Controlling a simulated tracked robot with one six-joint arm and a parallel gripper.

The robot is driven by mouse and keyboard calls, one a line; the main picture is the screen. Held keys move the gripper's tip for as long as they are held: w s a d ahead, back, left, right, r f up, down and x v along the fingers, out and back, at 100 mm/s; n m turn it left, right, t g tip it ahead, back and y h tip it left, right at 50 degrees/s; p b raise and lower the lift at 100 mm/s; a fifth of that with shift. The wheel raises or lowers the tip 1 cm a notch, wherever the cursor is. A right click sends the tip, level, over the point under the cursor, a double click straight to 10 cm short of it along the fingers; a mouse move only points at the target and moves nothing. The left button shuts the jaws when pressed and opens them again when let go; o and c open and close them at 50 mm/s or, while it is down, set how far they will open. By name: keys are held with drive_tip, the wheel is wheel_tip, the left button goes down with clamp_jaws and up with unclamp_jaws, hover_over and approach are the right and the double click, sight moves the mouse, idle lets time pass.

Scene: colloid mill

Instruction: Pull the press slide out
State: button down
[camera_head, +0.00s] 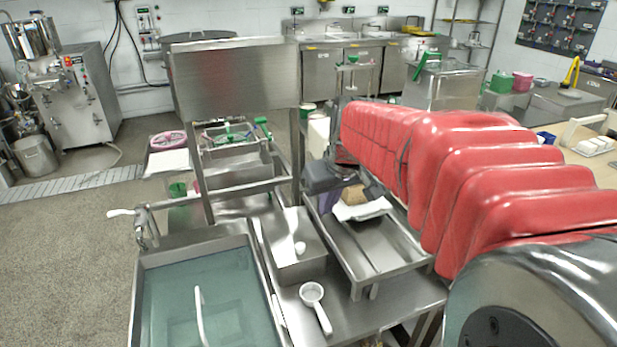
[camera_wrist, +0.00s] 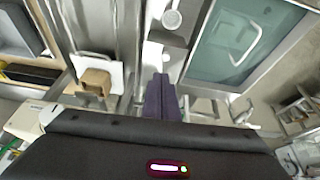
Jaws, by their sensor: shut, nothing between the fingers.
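A long steel tray (camera_head: 388,250) with a rail along its middle lies on the steel bench, right of centre in the head view. It may be the press slide; I cannot tell for sure. A tan block (camera_head: 354,194) rests on a white cloth (camera_head: 362,210) at its far end; the block (camera_wrist: 96,82) also shows in the wrist view. My gripper (camera_head: 326,204) points down near the tray's far left side. In the wrist view its purple fingers (camera_wrist: 160,78) are together and empty. They look apart from the block; contact with the tray is unclear.
A water-filled sink (camera_head: 205,300) is at the front left, with a tap (camera_head: 145,225). A white scoop (camera_head: 314,298) lies in front. An upright steel panel (camera_head: 235,80) stands behind.

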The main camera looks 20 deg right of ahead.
drive_tip(key=w+d+f, duration=0.3)
drive_tip(key=d, duration=0.4)
drive_tip(key=w+d+f, duration=0.4)
drive_tip(key=d, duration=0.3)
drive_tip(key=w+d+f, duration=0.3)
drive_tip(key=w+d, duration=0.1)
drive_tip(key=d, duration=0.3)
drive_tip(key=shift+w+d+f+g, duration=0.25)
drive_tip(key=shift+d+f+g, duration=0.05)
drive_tip(key=shift+d+f, duration=0.05)
drive_tip(key=x, duration=1)
drive_tip(key=shift+a, duration=0.1)
